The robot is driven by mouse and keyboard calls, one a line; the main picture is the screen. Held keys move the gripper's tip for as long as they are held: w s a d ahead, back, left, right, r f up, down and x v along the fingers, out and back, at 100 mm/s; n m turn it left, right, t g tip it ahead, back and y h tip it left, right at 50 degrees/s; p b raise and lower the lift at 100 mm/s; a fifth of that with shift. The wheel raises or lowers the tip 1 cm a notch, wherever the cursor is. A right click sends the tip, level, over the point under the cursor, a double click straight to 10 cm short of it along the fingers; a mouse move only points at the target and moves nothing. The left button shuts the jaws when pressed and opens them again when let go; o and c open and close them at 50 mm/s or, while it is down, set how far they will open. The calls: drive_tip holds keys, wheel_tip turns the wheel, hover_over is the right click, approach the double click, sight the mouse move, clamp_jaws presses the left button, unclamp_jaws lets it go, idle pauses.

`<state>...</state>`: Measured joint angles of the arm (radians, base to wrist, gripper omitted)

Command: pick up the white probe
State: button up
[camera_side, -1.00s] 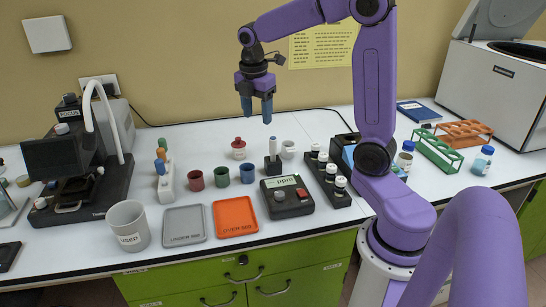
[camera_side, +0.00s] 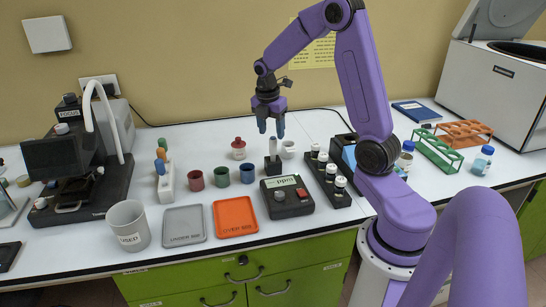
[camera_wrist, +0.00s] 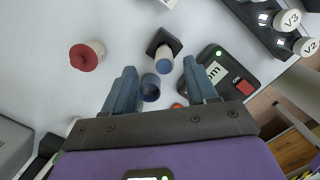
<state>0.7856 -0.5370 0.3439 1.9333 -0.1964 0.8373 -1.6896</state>
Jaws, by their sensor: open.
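The white probe (camera_side: 273,147) stands upright in a small black stand (camera_side: 273,166) beside the meter. In the wrist view the probe (camera_wrist: 164,61) shows end-on with a blue-grey end, with its black stand (camera_wrist: 158,40) behind it. My gripper (camera_side: 271,132) is open and empty, pointing down, with its fingertips just above the probe's top in the side view. In the wrist view the probe appears between the two blue fingertips (camera_wrist: 159,66), near the right one. I cannot tell the exact height gap.
The ppm meter (camera_side: 289,198) is in front of the stand. A blue cup (camera_side: 248,174) is front left. A black rack (camera_side: 335,187) with several vials stands to the right.

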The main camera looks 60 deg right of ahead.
sight(273, 147)
drive_tip(key=shift+s+d+f, duration=0.15)
drive_tip(key=shift+f, duration=1.6)
drive_tip(key=shift+s+d+f, duration=0.1)
drive_tip(key=shift+d+f, duration=0.05)
drive_tip(key=shift+f, duration=1.6)
clamp_jaws()
